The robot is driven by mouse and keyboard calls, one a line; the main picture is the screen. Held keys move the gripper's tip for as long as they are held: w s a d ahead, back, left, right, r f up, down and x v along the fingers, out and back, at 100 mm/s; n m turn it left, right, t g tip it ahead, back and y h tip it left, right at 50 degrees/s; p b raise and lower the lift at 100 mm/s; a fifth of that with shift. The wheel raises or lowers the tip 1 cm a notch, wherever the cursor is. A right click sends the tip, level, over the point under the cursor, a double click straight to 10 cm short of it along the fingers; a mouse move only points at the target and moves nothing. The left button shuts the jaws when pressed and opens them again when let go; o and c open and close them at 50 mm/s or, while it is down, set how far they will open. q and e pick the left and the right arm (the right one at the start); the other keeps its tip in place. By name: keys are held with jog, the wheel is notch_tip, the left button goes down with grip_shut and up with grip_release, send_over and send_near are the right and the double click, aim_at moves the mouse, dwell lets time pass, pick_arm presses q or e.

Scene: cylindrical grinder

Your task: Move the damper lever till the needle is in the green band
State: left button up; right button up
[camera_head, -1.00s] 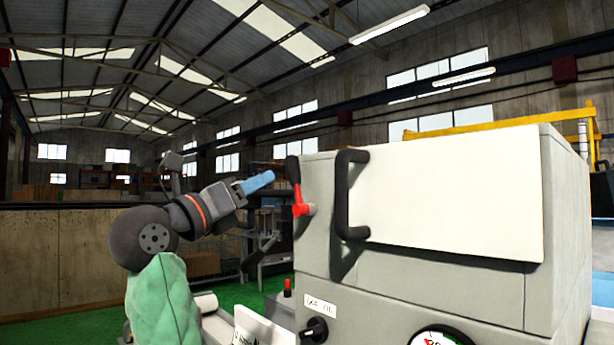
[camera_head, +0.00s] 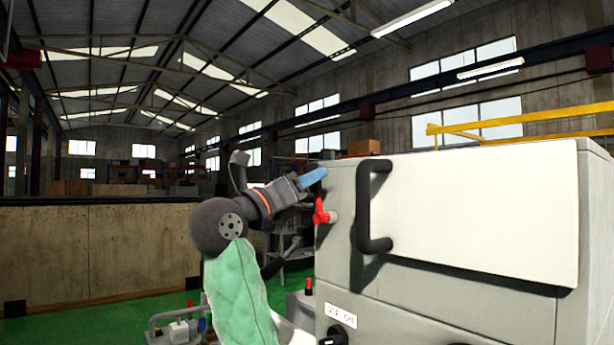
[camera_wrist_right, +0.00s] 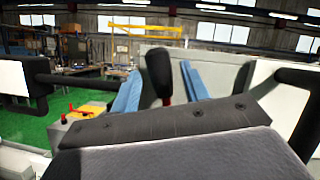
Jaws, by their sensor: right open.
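The damper lever has a red hub and arm (camera_head: 321,212) on the left edge of the grey machine's front. Its black grip is hidden by my gripper there, but the black grip (camera_wrist_right: 158,72) shows upright in the right wrist view. My right gripper (camera_head: 312,178) is open, with blue fingers at the lever's upper end. In the wrist view one blue finger (camera_wrist_right: 128,96) is left of the grip and the other (camera_wrist_right: 195,82) right of it; contact cannot be told. The needle and green band are out of view. My left gripper is not in view.
The grey machine (camera_head: 345,285) fills the right side, with a white panel (camera_head: 480,210) and a black bar handle (camera_head: 364,205) close right of the lever. A black switch (camera_head: 334,337) sits below. A low wall (camera_head: 90,250) stands at the left, beyond green floor.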

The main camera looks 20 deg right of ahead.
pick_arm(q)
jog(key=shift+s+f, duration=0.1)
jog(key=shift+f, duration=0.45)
pick_arm(e)
jog(key=shift+w+d+r, duration=0.1)
jog(key=shift+w+d, duration=0.1)
jog(key=shift+d, duration=0.1)
grip_shut()
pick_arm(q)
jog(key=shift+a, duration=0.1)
pick_arm(e)
jog(key=shift+d, duration=0.15)
